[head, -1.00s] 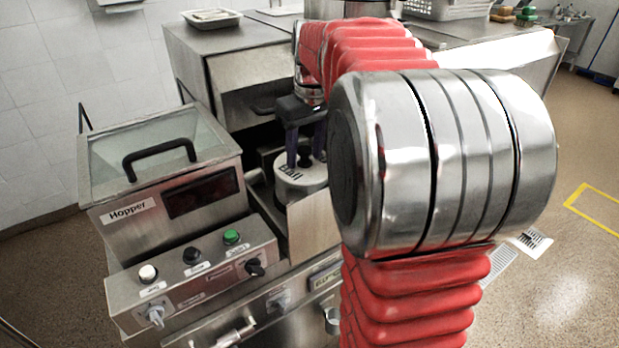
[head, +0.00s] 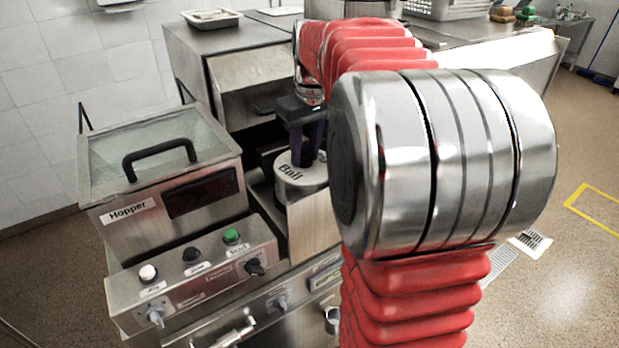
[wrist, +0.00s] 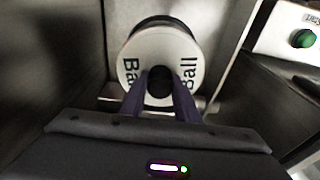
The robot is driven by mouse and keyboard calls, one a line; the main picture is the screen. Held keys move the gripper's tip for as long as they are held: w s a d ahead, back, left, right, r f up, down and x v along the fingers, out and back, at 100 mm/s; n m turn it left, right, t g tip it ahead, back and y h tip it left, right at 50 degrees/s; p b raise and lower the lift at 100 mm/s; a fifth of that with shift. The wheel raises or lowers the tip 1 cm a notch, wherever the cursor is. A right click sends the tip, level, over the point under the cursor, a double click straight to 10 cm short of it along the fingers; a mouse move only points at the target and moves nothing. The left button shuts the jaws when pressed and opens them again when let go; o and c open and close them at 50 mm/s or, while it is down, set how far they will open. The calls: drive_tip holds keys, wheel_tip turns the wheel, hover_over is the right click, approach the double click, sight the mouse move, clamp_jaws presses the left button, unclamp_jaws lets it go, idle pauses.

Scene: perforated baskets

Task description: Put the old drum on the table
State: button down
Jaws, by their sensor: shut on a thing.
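The drum (head: 300,178) is a round light-topped cylinder marked "Ball" with a dark knob in its middle. It stands upright in the metal recess of the machine, to the right of the hopper. It also shows in the wrist view (wrist: 160,35), with the word on both sides of its top. My gripper (head: 304,157) points down over it. In the wrist view, its purple fingers (wrist: 161,95) are shut on the drum's dark central knob. The drum's lower part is hidden behind the recess wall.
The hopper (head: 165,165) with a black handle and a control panel (head: 190,272) with buttons stands to the left. A steel counter (head: 240,40) with a tray (head: 212,18) is behind. Metal walls lie close around the drum. My arm hides much of the right side.

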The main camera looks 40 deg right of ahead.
drive_tip(key=shift+r, duration=2.4)
drive_tip(key=shift+r, duration=0.2)
wheel_tip(320, 180, up, 12)
hover_over(313, 171)
idle(1.8)
idle(0.8)
